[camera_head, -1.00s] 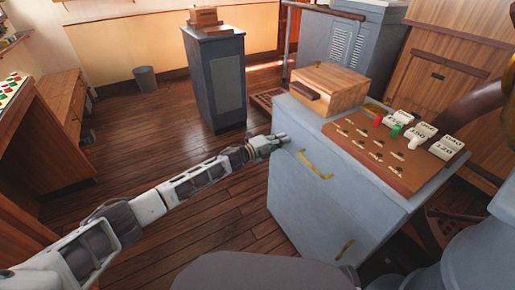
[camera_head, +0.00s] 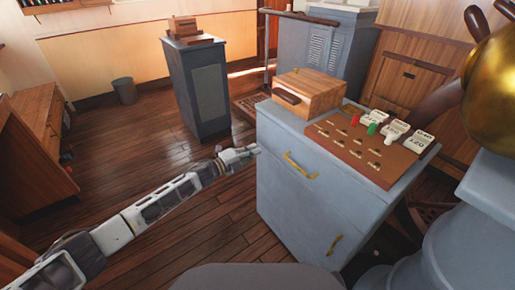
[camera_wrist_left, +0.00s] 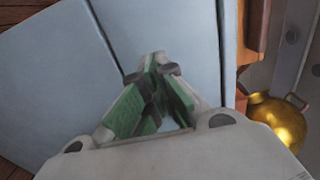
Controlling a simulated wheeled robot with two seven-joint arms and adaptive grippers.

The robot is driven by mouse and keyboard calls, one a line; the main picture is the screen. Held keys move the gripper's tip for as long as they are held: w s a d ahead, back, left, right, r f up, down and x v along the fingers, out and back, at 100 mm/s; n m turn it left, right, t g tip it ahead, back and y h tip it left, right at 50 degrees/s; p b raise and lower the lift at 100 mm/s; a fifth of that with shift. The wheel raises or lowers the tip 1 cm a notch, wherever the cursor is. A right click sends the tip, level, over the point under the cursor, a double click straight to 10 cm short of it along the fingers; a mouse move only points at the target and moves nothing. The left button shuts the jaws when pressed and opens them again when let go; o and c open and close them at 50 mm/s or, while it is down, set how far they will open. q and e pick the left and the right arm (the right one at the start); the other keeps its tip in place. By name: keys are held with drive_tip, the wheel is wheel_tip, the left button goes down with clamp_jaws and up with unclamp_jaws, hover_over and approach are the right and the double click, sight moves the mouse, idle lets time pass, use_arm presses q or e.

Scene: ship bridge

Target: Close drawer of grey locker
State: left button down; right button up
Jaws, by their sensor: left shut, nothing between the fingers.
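The grey locker (camera_head: 270,215) stands right of centre in the head view. Its upper drawer (camera_head: 281,160) has a brass handle (camera_head: 300,167) and looks flush, or nearly flush, with the front. A second brass handle (camera_head: 335,244) is on the lower door. My left gripper (camera_head: 252,149) is shut and empty, just left of the drawer's upper left corner. In the left wrist view my left gripper (camera_wrist_left: 160,72) has its fingertips together before the grey locker face (camera_wrist_left: 60,80); contact cannot be told. My right gripper is not in view.
On the locker top are a wooden box (camera_head: 310,92) and a brown board (camera_head: 350,145) with red, green and white pieces. A dark blue cabinet (camera_head: 197,90) stands behind. A brass object (camera_head: 498,90) is at the right. Open wooden floor lies left of the locker.

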use_arm(q)
drive_tip(key=v, duration=0.6)
drive_tip(key=shift+s+a+p, duration=0.2)
drive_tip(key=shift+p, duration=0.2)
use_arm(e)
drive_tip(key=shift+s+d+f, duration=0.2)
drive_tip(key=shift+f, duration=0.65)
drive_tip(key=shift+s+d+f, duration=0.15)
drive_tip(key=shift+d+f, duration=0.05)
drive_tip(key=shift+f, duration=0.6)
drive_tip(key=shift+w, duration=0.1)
